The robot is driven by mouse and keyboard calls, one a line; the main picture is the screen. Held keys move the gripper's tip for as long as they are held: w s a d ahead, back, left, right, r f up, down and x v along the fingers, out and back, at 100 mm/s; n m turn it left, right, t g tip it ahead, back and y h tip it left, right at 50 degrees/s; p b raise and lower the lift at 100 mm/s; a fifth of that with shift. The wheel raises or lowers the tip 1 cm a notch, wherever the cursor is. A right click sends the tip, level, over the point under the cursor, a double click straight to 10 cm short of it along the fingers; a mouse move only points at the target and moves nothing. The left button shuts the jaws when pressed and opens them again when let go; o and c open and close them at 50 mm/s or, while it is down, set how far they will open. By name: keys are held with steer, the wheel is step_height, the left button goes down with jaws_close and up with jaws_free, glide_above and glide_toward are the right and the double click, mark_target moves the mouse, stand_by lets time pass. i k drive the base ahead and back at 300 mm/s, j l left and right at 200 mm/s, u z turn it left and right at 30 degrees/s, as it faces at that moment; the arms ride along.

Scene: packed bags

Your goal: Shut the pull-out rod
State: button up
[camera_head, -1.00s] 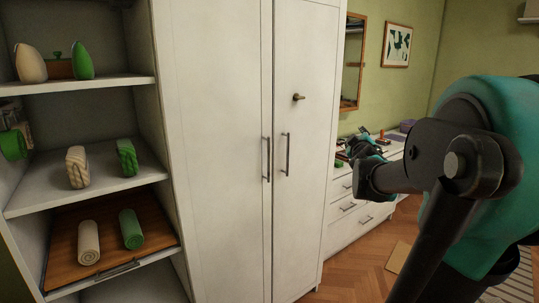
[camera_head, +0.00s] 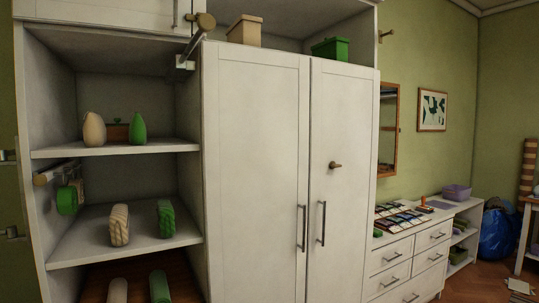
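A grey metal rod (camera_head: 193,42) with a round brass-coloured end sticks out toward me at the upper left of the white wardrobe, above the open shelves. A small bracket holds its lower end. A second rod (camera_head: 60,170) with a brass-coloured end runs along the left wall of the shelf bay, and a green item (camera_head: 67,200) hangs by it. I cannot tell for sure which of the two is the pull-out rod. Both look extended. My gripper and arm are out of view.
Open shelves (camera_head: 115,150) on the left hold cream and green items. The two wardrobe doors (camera_head: 255,170) are shut, with a peg (camera_head: 335,164) on the right one. A white drawer unit (camera_head: 410,265) stands to the right, and a blue bag (camera_head: 497,235) sits beyond it.

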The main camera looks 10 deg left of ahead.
mark_target(207, 22)
steer(key=u, duration=1.3)
